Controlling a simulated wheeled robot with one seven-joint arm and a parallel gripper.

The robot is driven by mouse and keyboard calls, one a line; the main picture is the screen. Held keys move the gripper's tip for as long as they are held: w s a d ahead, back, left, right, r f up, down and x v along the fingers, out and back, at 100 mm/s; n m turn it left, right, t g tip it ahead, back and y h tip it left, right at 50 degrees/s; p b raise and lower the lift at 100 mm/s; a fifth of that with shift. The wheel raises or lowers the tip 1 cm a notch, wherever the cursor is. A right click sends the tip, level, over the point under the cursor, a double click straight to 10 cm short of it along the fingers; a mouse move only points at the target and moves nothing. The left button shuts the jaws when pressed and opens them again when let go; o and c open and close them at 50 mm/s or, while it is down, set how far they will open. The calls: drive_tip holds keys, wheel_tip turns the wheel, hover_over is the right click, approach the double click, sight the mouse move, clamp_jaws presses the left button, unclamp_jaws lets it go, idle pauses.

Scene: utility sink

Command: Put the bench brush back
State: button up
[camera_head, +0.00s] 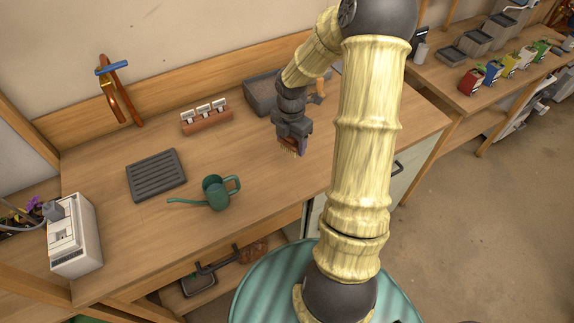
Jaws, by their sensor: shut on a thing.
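My gripper (292,135) points down over the wooden bench, right of its middle. It is shut on the bench brush (290,151), of which only a small part with pale bristles and a dark reddish side shows below the fingers. The rest of the brush is hidden by the gripper. I cannot tell whether the bristles touch the bench top. A dark grey bin (259,98) stands behind the gripper, partly hidden by my arm.
A green watering can (217,194), a black ribbed tray (156,175) and a terracotta holder (207,122) stand left of the gripper. A white box (75,240) is at the left end. Bench top between can and gripper is clear.

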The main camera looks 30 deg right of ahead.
drive_tip(key=shift+w+d+r+n, duration=0.1)
drive_tip(key=shift+d+r+n, duration=0.1)
drive_tip(key=shift+n, duration=0.1)
drive_tip(key=shift+a, duration=0.1)
drive_tip(key=shift+f, duration=0.4)
hover_over(291, 168)
wheel_tip(291, 168, down, 6)
drive_tip(key=shift+a+r, duration=0.15)
drive_tip(key=shift+r, duration=0.05)
drive_tip(key=shift+f, duration=1.9)
